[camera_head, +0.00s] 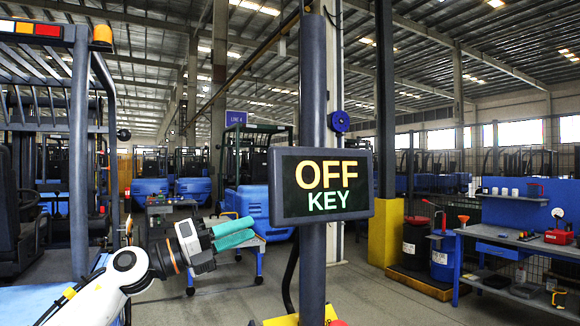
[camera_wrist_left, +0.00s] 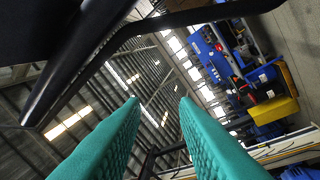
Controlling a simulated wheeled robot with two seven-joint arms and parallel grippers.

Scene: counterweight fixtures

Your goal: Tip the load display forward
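The load display (camera_head: 320,185) is a dark framed screen on a dark grey post (camera_head: 312,262), reading "OFF" in yellow and "KEY" in green. It looks about upright, facing me. My left gripper (camera_head: 251,230) has teal fingers that point right, just below and left of the display's lower left corner. The wrist view shows its two fingers (camera_wrist_left: 160,100) apart with nothing between them, so it is open. A dark bar crosses the top of that view; I cannot tell whether it is part of the display. My right gripper is in neither view.
A forklift frame (camera_head: 80,150) stands at the left. A blue workbench (camera_head: 520,245) with tools is at the right, with a yellow column base (camera_head: 385,232) behind the display. A red button (camera_head: 338,323) shows at the bottom edge.

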